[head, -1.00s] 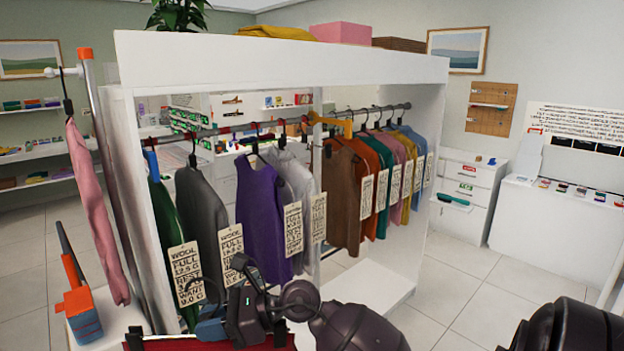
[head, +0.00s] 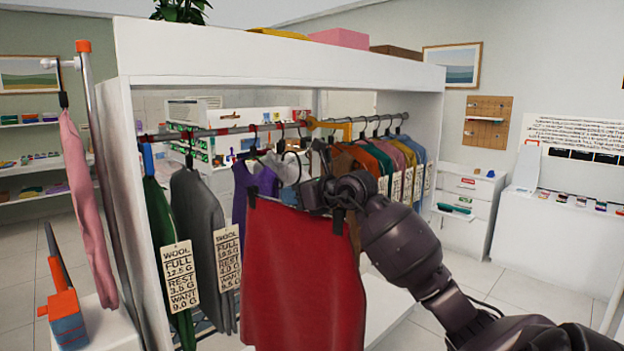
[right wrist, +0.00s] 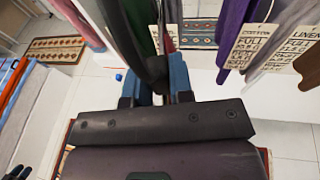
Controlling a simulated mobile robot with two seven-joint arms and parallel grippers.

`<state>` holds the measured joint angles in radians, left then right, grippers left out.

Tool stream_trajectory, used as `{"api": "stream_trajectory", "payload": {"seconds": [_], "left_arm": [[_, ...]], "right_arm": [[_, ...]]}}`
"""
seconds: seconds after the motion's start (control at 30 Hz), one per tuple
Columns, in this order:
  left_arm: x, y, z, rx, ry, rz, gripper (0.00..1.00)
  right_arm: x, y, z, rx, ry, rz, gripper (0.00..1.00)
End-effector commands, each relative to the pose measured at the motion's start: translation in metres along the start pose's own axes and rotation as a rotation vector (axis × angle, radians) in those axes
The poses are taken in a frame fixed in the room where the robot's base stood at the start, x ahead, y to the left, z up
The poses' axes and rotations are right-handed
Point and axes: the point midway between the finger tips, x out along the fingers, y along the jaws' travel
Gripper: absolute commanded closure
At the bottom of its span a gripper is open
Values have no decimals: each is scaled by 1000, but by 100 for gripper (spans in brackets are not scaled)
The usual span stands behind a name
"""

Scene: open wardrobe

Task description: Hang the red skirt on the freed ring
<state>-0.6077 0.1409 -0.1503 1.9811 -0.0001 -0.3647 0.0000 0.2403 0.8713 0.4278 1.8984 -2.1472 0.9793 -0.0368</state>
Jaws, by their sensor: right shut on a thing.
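The red skirt (head: 303,275) hangs from a dark clip hanger, with one clip at each top corner. It hangs upright in front of the rail (head: 230,130), apart from it, and covers part of the purple and brown garments. My right gripper (head: 318,172) is shut on the skirt's hanger, just below rail height. In the right wrist view its blue-padded fingers (right wrist: 155,85) close around a dark piece of the hanger. Several red rings sit along the left half of the rail, one red ring (head: 253,129) near the purple top. I cannot tell which ring is free. My left gripper is not in view.
Green, grey (head: 200,235) and purple (head: 240,195) garments hang left of the skirt, several coloured ones (head: 400,160) right. An orange-yellow clamp (head: 330,126) sits mid-rail. A pink garment (head: 88,200) hangs on a post at left. The wardrobe's white top board (head: 270,65) runs above the rail.

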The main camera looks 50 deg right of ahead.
Motion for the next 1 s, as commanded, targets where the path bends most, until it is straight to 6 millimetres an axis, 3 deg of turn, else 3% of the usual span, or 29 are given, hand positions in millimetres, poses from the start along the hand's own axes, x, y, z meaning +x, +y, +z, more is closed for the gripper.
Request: {"api": "stream_trajectory", "payload": {"seconds": [0.1, 0.33, 1.0], "left_arm": [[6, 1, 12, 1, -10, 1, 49], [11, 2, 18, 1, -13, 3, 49], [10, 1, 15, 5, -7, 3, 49]], "right_arm": [[-8, -27, 18, 17, 4, -85, 100], [-23, -55, 42, 44, 8, -180, 100], [-27, -58, 48, 51, 9, -200, 100]]}}
